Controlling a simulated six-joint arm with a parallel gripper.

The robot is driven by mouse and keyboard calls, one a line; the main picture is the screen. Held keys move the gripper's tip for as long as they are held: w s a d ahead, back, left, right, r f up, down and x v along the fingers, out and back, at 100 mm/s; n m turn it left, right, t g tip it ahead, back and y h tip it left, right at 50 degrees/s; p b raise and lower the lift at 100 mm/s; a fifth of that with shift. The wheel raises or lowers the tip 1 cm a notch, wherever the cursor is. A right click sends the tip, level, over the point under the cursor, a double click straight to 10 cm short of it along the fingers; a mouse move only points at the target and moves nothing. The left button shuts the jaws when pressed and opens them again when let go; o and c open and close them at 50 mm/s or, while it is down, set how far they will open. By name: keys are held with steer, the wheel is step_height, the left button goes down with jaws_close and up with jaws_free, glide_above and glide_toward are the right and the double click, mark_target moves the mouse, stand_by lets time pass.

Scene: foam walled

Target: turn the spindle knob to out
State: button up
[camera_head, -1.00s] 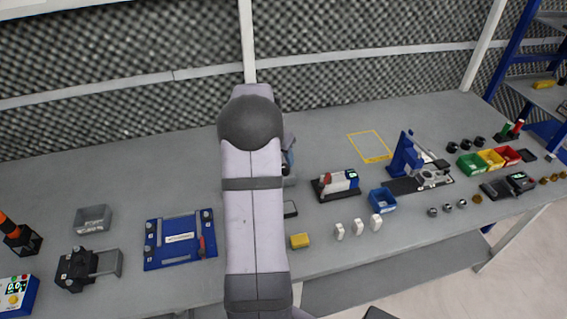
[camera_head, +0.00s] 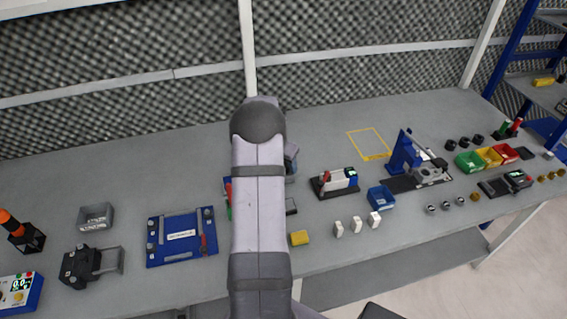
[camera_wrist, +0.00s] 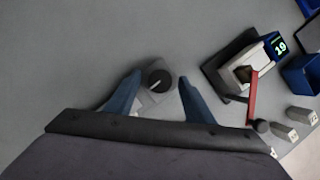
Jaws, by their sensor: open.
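The spindle knob (camera_wrist: 159,79) is round and black with a white pointer line, on a light grey housing (camera_wrist: 160,104) in the wrist view. The line slants toward the upper right. My gripper (camera_wrist: 160,82) has its two blue fingers apart, one on each side of the knob. The right finger is close to the knob; I cannot tell whether either finger touches it. The "out" mark cannot be made out. In the head view my arm hides the knob and most of the gripper.
A device with a red lever and a display reading 19 (camera_wrist: 280,46) stands right of the gripper; it also shows in the head view (camera_head: 335,183). A blue fixture (camera_head: 181,238) lies left.

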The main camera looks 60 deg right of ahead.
steer(key=c, duration=1)
steer(key=shift+c, duration=0.2)
steer(key=shift+m, duration=0.4)
steer(key=m, duration=0.1)
steer(key=m+g, duration=0.1)
steer(key=shift+w+m, duration=0.2)
steer(key=shift+m, duration=0.2)
steer(key=m+g, duration=0.1)
steer(key=m, duration=0.2)
steer(key=shift+d+m+g+y, duration=0.1)
steer(key=shift+m+g+y, duration=0.2)
steer(key=shift+g, duration=0.1)
steer(key=shift+w+d+m+g+y, duration=0.15)
steer(key=shift+m+g+y, duration=0.25)
steer(key=shift+m, duration=1.05)
steer(key=shift+d+m+g+y, duration=0.1)
steer(key=shift+m+g+y, duration=0.3)
steer(key=shift+m, duration=1.05)
steer(key=shift+a+m+y, duration=0.1)
steer(key=shift+m+y, duration=0.3)
steer(key=shift+m, duration=0.2)
steer(key=o, duration=1)
